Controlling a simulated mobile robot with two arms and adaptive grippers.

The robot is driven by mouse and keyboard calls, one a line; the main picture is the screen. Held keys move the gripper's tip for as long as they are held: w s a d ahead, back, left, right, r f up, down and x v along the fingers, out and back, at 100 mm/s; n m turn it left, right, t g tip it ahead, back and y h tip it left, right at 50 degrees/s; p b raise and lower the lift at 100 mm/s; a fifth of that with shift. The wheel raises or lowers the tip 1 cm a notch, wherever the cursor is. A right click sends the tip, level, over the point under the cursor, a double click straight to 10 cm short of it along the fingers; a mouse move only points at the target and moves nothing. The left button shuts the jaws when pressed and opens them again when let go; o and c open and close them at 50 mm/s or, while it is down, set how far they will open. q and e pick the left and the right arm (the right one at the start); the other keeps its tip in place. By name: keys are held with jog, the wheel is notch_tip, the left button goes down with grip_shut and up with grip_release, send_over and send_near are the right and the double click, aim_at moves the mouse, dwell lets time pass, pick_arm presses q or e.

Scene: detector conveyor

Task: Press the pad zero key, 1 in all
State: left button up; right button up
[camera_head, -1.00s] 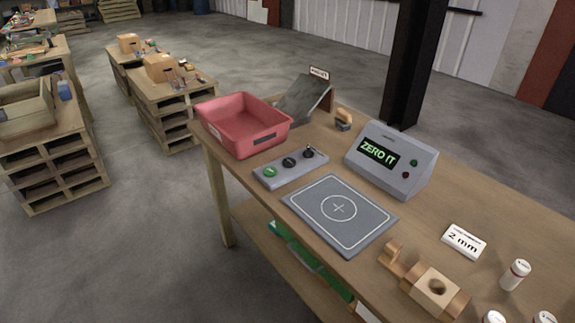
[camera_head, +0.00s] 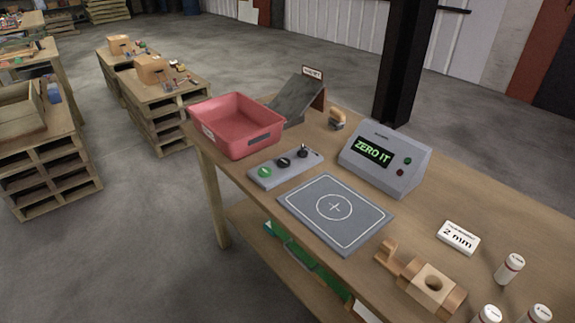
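A grey key pad (camera_head: 273,175) lies on the wooden table between the red tray and the flat grey plate. It carries a green key (camera_head: 264,172) at its left, a dark key (camera_head: 284,162) in the middle and a dark knob-like control (camera_head: 303,152) at its right end. Their labels are too small to read. A grey display box (camera_head: 385,160) behind it reads "ZERO IT" in green, with a green and a red button or lamp on its face. The grey plate (camera_head: 336,213) with a circle and cross is empty. Neither gripper is in view.
A red tray (camera_head: 236,125) stands at the table's far left, beside a dark ramp (camera_head: 296,101). A wooden fixture (camera_head: 431,285), a "2 mm" card (camera_head: 458,238) and white capped bottles (camera_head: 509,268) occupy the near right. A dark post (camera_head: 402,65) rises behind the table.

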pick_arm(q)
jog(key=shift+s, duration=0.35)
